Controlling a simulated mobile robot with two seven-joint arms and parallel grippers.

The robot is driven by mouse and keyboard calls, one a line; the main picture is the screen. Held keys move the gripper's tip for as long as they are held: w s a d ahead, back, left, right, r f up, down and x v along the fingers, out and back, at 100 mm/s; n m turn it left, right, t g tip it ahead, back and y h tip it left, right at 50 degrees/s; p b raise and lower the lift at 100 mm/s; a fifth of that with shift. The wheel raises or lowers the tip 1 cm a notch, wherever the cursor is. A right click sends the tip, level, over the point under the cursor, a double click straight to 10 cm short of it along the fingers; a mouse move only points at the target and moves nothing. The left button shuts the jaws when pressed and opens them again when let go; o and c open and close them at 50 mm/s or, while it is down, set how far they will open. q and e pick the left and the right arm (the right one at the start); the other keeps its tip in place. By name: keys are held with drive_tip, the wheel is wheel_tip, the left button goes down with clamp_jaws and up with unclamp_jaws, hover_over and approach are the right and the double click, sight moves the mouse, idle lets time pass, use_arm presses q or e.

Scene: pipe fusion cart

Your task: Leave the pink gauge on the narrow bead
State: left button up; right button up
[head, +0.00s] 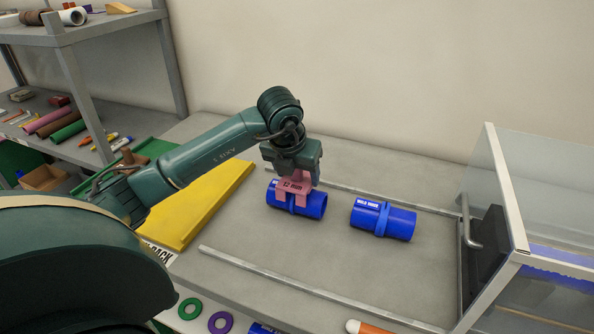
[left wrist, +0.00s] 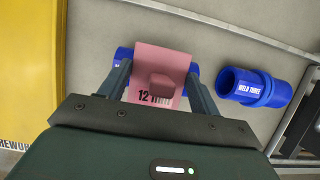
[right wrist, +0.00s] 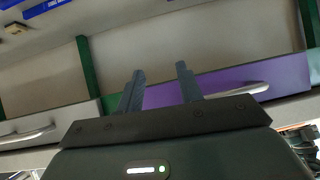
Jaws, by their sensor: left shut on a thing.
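The pink gauge (head: 291,187), marked 12 mm in the left wrist view (left wrist: 162,60), is held by my left gripper (head: 292,172), shut on its grip block. The gauge stands across the middle of the left blue pipe (head: 316,206), its two legs straddling the pipe's raised bead. I cannot tell whether it is fully seated. The right blue pipe (head: 402,225), labelled WELD THREE in the left wrist view (left wrist: 250,88), lies apart with its bead (head: 382,219) bare. My right gripper (right wrist: 160,72) is open and empty, away from the pipes.
Metal rails (head: 300,286) run in front of and behind the pipes. A clear-panelled guard with a handle (head: 470,222) stands at right. A yellow panel (head: 208,207) lies at left. Green (head: 189,308) and purple (head: 220,322) rings are near the front. Drawers (right wrist: 255,85) face my right gripper.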

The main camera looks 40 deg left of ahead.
use_arm(q)
drive_tip(key=shift+f+b, duration=0.5)
drive_tip(key=shift+f, duration=0.2)
use_arm(e)
drive_tip(key=shift+w+f, duration=0.1)
drive_tip(key=shift+f, duration=0.85)
use_arm(q)
drive_tip(key=o, duration=1.1)
drive_tip(key=shift+o, duration=0.2)
use_arm(e)
drive_tip(key=shift+r, duration=0.25)
use_arm(q)
drive_tip(key=shift+r, duration=0.1)
drive_tip(key=v, duration=1.3)
drive_tip(key=shift+r, duration=0.2)
use_arm(e)
drive_tip(key=shift+w+a+r+t+y, duration=0.1)
drive_tip(key=shift+a+r+t+y, duration=0.2)
drive_tip(key=shift+r, duration=0.35)
drive_tip(key=shift+a+r+y, duration=0.1)
drive_tip(key=shift+a+r, duration=0.25)
drive_tip(key=shift+r, duration=0.25)
